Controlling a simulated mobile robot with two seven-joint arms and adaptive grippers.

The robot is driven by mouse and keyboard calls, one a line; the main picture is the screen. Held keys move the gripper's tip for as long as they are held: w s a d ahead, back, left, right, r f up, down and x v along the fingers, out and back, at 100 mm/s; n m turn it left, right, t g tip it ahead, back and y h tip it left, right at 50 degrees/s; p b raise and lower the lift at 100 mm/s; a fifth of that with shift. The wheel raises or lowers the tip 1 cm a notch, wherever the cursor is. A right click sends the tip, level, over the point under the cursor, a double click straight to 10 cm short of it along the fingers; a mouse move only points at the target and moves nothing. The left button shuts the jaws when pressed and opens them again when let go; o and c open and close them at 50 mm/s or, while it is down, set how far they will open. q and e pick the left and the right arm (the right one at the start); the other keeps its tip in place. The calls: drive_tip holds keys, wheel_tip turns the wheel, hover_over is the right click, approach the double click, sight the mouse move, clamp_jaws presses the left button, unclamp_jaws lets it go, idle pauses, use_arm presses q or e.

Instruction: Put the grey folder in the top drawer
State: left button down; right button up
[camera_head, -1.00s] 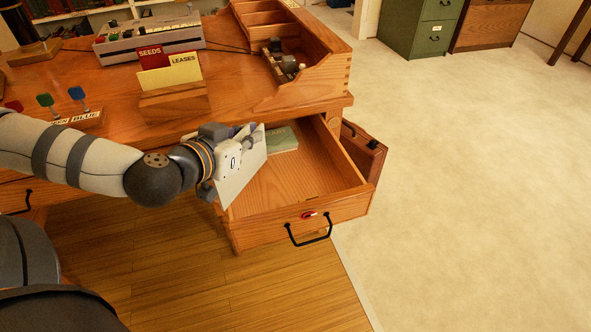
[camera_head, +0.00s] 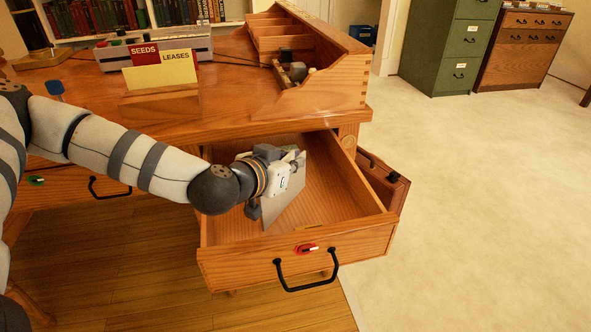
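The grey folder (camera_head: 284,205) is a thin flat sheet held tilted, its lower part inside the open drawer's space. My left gripper (camera_head: 283,172) is shut on the grey folder, and partly hides it. The open wooden drawer (camera_head: 240,262) is pulled out from under the right end of the desk, with a black handle and a red lock marker on its front. I cannot tell whether the folder touches the drawer floor. My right gripper is not in view.
The desk top (camera_head: 225,115) holds a card holder with a red SEEDS card (camera_head: 145,51) and a yellow LEASES card (camera_head: 178,69). A brown case (camera_head: 385,185) stands right of the drawer. Green (camera_head: 450,45) and wooden (camera_head: 515,50) cabinets stand behind. The pale floor at right is clear.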

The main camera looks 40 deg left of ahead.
use_arm(q)
drive_tip(key=shift+f, duration=0.25)
drive_tip(key=c, duration=1.8)
unclamp_jaws()
drive_tip(key=shift+r, duration=0.1)
